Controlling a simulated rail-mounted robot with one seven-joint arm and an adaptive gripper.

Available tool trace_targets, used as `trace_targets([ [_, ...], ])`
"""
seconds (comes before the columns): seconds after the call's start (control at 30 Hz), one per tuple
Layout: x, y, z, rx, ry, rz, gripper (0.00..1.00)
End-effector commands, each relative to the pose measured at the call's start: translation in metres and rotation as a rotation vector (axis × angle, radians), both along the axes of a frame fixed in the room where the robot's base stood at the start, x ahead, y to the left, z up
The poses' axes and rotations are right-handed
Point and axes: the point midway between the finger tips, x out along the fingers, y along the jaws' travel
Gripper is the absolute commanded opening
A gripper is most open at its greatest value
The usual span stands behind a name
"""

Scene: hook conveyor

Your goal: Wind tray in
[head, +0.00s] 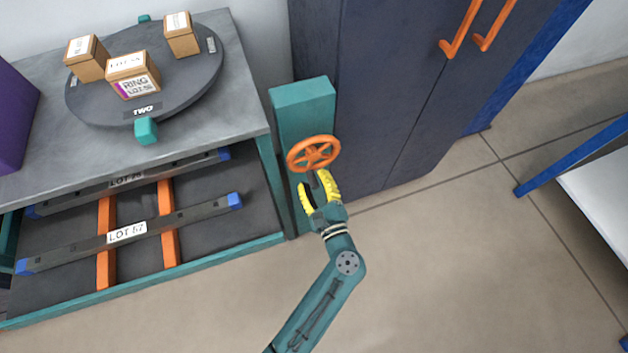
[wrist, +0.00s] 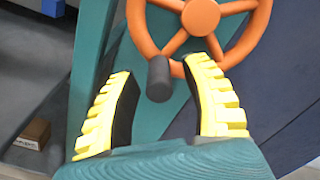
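An orange handwheel (head: 314,153) is mounted on a teal post (head: 303,104) at the right end of the bench. In the wrist view the handwheel (wrist: 201,17) carries a dark knob (wrist: 159,79) on its lower rim. My gripper (head: 314,180), with yellow-backed fingers, is just below the wheel. It is open and empty, and in the wrist view the knob appears between its fingertips, with gaps on both sides. Under the bench top is a dark tray-like level (head: 208,215) with orange cross rails. Two bars labelled LOT lie across the rails. I cannot tell how far the tray is out.
A round turntable (head: 190,85) with three small boxes stands on the grey bench top (head: 30,150). A dark cabinet (head: 370,90) with orange handles stands close behind the wheel. A blue-edged table (head: 600,190) is at the far right. The floor between is clear.

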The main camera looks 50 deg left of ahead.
Motion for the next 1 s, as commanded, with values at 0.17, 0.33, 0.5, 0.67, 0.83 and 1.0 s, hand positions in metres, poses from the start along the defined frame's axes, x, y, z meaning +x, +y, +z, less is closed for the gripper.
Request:
trace_targets([
  [0.17, -0.0001, -0.0003, 0.0000, 0.000, 0.000, 0.000, 0.12],
  [0.33, -0.0001, -0.0004, -0.0001, 0.000, 0.000, 0.000, 0.00],
  [0.5, -0.0001, -0.0005, -0.0002, 0.000, 0.000, 0.000, 0.00],
  [0.67, -0.0007, -0.0002, 0.0007, 0.003, 0.009, -0.001, 0.00],
  [0.83, -0.0020, 0.0003, 0.0007, 0.010, 0.029, 0.000, 0.00],
  [1.0, -0.0032, 0.0008, 0.0007, 0.016, 0.045, 0.001, 0.00],
])
